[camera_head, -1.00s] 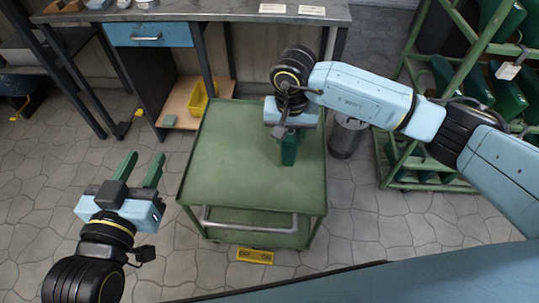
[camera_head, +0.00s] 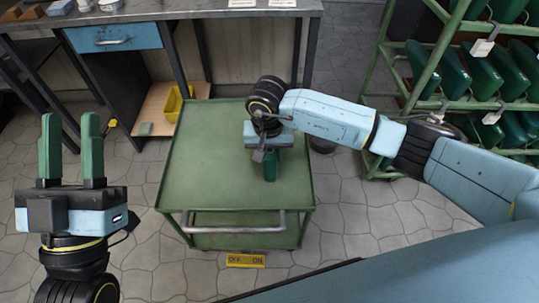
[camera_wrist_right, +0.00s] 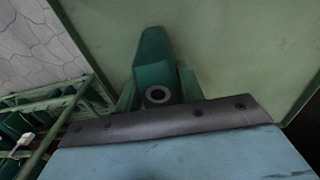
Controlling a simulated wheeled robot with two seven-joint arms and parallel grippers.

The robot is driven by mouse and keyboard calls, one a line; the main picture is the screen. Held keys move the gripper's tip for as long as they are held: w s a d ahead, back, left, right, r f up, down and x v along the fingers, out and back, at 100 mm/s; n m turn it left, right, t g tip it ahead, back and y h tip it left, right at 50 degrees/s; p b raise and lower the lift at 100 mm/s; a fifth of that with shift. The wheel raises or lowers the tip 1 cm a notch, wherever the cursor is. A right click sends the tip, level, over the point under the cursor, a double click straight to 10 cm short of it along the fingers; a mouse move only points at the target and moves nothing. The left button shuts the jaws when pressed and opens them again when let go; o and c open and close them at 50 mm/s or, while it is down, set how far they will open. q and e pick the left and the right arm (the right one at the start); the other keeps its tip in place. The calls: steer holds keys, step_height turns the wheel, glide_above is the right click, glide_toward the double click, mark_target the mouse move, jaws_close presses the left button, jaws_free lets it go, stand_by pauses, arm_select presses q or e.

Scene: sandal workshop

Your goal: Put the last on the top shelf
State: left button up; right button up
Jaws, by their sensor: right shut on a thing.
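The last (camera_head: 270,167) is a green block-like form held over the trolley top by my right gripper (camera_head: 269,153). In the right wrist view the last (camera_wrist_right: 155,50) points away from the gripper, and a round dark hole shows at its near end. The green fingers of my right gripper (camera_wrist_right: 159,92) stand on both sides of it. I cannot tell whether the last touches the trolley. The green rack (camera_head: 440,50) stands at the right with green lasts on its tiers; its top is cut off. My left gripper (camera_head: 71,122) is open and empty, left of the trolley.
The green trolley (camera_head: 205,150) has a bare top and a front handle. A workbench (camera_head: 200,10) with a blue drawer (camera_head: 115,37) stands behind it. A yellow bin (camera_head: 176,102) sits on a low board.

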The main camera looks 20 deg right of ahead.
steer(key=shift+w, duration=0.1)
steer(key=shift+f, duration=0.1)
steer(key=o, duration=1)
